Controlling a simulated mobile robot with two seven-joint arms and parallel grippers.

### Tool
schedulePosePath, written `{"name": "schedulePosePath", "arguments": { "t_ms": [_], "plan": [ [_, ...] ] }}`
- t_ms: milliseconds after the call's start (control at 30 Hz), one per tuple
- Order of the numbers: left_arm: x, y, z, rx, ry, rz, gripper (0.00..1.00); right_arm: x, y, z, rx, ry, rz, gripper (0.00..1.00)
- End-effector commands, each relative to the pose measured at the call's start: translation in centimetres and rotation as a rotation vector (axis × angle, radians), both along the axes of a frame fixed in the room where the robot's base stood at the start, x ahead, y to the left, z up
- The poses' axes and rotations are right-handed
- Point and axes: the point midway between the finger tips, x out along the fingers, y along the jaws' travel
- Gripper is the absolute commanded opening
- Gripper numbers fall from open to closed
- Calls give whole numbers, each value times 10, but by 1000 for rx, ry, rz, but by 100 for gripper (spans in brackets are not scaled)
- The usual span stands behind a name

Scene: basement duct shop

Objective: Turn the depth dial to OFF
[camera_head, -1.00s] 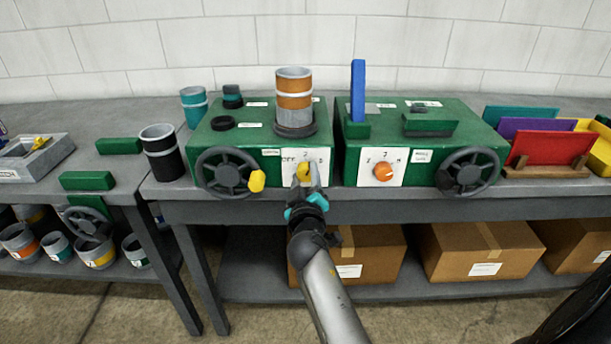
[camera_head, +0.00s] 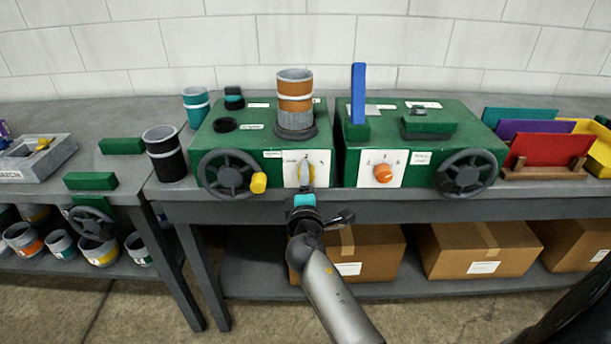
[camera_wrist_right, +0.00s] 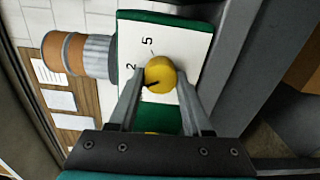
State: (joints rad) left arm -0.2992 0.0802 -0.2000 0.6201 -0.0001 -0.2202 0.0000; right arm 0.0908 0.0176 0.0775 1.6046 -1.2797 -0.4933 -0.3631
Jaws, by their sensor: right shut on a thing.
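A yellow dial (camera_wrist_right: 160,73) sits on a white plate (camera_wrist_right: 190,42) with the marks 2 and 5 showing in the right wrist view. A dark pointer mark shows on its face, aimed towards the lower left there. In the head view the plate (camera_head: 318,163) is on the front of the left green machine (camera_head: 262,140), and the dial is mostly hidden by my right gripper (camera_head: 306,184). That gripper is shut on the yellow dial, one finger on each side. An orange dial (camera_head: 384,173) is on the right green machine (camera_head: 462,118). My left gripper is out of view.
Handwheels (camera_head: 228,174) and (camera_head: 466,174) flank the dials; the left one has a yellow knob (camera_head: 259,183). An orange-banded cylinder (camera_head: 295,98) stands on the left machine. A black canister (camera_head: 165,153) stands left of it. Cardboard boxes (camera_head: 480,250) are on the lower shelf.

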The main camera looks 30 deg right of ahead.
Motion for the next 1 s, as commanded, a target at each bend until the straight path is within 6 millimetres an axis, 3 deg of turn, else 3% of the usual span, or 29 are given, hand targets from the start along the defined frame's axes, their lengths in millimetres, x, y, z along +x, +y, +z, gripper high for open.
{"name": "schedulePosePath", "arguments": {
  "t_ms": [500,1000],
  "plan": [
    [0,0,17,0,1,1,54,1,0,1,-352,213,1,0],
    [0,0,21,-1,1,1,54,1,0,0,-459,277,0,0]
  ]
}}
